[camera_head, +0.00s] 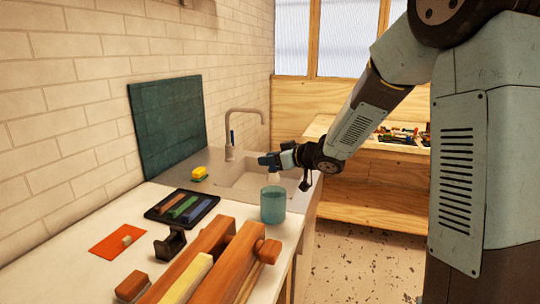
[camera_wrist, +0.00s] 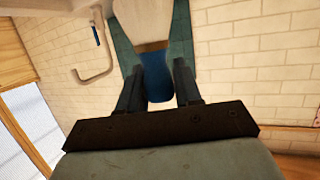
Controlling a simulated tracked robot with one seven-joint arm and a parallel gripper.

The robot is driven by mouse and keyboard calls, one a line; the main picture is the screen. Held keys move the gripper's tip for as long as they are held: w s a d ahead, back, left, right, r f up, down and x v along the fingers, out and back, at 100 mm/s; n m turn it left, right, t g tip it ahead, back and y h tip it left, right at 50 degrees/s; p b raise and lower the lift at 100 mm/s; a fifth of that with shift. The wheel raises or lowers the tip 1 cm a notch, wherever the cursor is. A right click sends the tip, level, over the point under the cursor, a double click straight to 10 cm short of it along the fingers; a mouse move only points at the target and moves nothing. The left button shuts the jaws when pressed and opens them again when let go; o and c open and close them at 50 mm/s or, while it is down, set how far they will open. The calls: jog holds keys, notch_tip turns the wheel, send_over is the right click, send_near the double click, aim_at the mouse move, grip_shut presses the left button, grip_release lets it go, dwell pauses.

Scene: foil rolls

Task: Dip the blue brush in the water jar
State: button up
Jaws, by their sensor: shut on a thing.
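The water jar (camera_head: 272,206) is a teal, see-through cup upright on the white counter near its right edge, in front of the sink. My gripper (camera_head: 277,159) is above and a little behind it in the head view. It is shut on the blue brush (camera_head: 267,160). In the wrist view the brush's blue part (camera_wrist: 158,78) sits between my two dark fingers (camera_wrist: 158,88), with a wide pale part beyond it.
A sink (camera_head: 240,184) with a tall faucet (camera_head: 229,140) lies behind the jar. A yellow sponge (camera_head: 199,173), a dark tray (camera_head: 160,212) of coloured bars, a black holder (camera_head: 170,243) and long wooden beams (camera_head: 240,262) lie left and in front. A dark green board (camera_head: 168,125) leans on the wall.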

aim_at(270, 180)
jog(key=shift+f, duration=3.8)
jog(key=shift+s+r, duration=0.1)
jog(key=shift+r, duration=3.75)
jog(key=shift+r, duration=2)
